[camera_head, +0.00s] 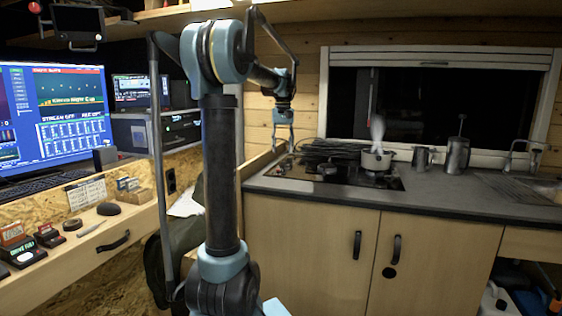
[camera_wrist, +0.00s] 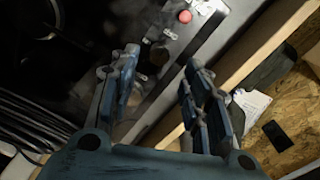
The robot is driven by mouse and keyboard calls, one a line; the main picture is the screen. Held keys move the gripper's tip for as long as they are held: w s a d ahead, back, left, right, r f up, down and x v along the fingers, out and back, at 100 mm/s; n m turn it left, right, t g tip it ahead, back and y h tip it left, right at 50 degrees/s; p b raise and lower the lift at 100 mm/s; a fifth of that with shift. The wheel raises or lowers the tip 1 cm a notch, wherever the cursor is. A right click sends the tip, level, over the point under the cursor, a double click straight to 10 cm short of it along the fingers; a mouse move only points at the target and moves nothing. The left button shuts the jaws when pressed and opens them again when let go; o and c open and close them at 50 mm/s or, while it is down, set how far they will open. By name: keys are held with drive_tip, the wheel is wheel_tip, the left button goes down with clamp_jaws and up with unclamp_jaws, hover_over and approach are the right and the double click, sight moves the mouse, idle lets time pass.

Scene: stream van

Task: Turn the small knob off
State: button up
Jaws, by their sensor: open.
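The dark hob (camera_head: 345,175) is set in the grey counter, with its controls at the left end. In the wrist view, dim round knobs (camera_wrist: 158,56) show on a metal control strip (camera_wrist: 208,32), between and just beyond my fingertips. Which of them is the small knob, and how it is turned, I cannot tell. My gripper (camera_wrist: 160,62) is open, with nothing between its fingers. In the head view my gripper (camera_head: 284,142) hangs pointing down above the left end of the hob. Contact with a knob cannot be made out.
A small red round part (camera_wrist: 185,16) sits farther along the strip. A pot (camera_head: 376,160) stands on the hob's right side. Black cables or bars (camera_wrist: 30,120) lie left of my gripper. A wooden edge (camera_wrist: 235,70) runs close on the right.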

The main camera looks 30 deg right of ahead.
sight(283, 165)
drive_tip(key=shift+f, duration=2.8)
